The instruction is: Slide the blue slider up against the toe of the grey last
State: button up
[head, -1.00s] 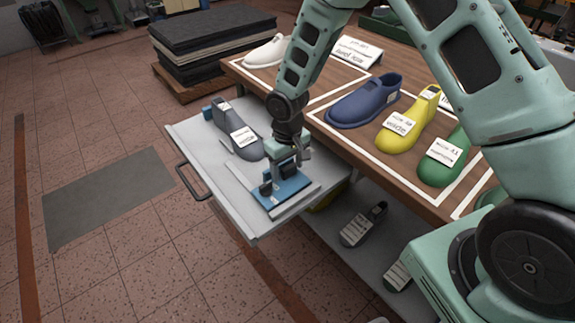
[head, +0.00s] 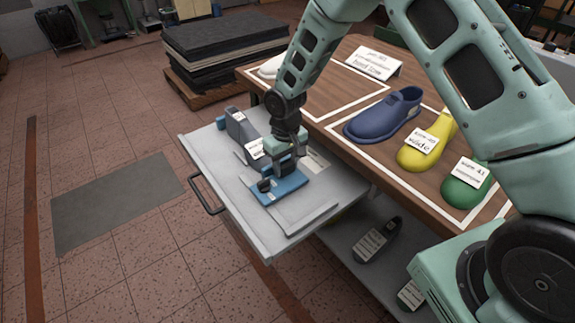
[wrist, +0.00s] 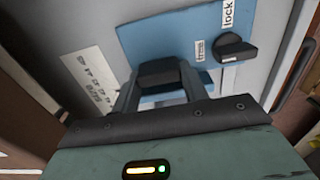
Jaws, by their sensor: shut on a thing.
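The grey last (head: 238,128) lies on the pulled-out grey tray (head: 222,190), its toe towards the blue slider (head: 290,187). The slider is a flat blue plate, also in the wrist view (wrist: 185,35). My gripper (head: 284,164) is over it, its fingers shut on the slider's dark grip block (wrist: 158,74). A dark lock lever (wrist: 236,48) sits on the plate beside two labels; one reads "lock". The last's toe is partly behind my gripper and slider in the head view, so I cannot tell whether they touch. The last is not recognisable in the wrist view.
A small blue block (head: 221,122) stands at the last's heel. The wooden bench (head: 345,60) to the right bears blue, yellow and green lasts with cards. More lasts lie on a shelf (head: 340,240) below.

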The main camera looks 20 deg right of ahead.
jog(key=o, duration=1.4)
notch_tip(320, 180, up, 18)
jog(key=shift+f+b, duration=0.25)
jog(key=shift+b, duration=0.35)
jog(key=shift+s+a, duration=0.1)
jog(key=s+a+r+n, duration=0.1)
jog(key=s+a+r, duration=0.15)
jog(key=s, duration=0.45)
jog(key=s+a+r+n, duration=0.1)
jog(key=s+a+r, duration=0.15)
jog(key=s, duration=0.95)
jog(key=s+n, duration=0.1)
jog(key=s, duration=0.5)
jog(key=s+n, duration=0.1)
jog(key=s, duration=0.5)
jog(key=shift+s+d+f+y, duration=0.2)
jog(key=shift+d+f+y, duration=0.05)
jog(key=shift+f+y, duration=0.1)
